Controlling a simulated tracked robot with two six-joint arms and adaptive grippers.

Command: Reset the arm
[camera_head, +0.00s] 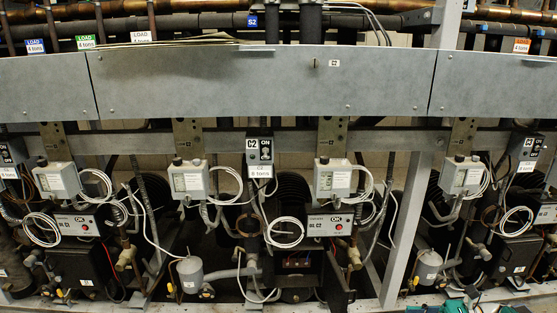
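Neither of my arms nor my grippers can be made out in the head view. The compressor rack fills the view. A grey metal panel (270,85) runs across it. Below hang several pressure control boxes, among them one at the centre left (188,180) and one at the centre right (332,180). A C2 switch box (260,150) with an ON label is at the centre.
Coiled white capillary tubes (285,233) hang in front of the rack. A slanted grey frame post (402,230) stands right of centre. Copper pipes (380,20) run along the top. A teal and black object (455,304), cut off by the bottom edge, is unclear.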

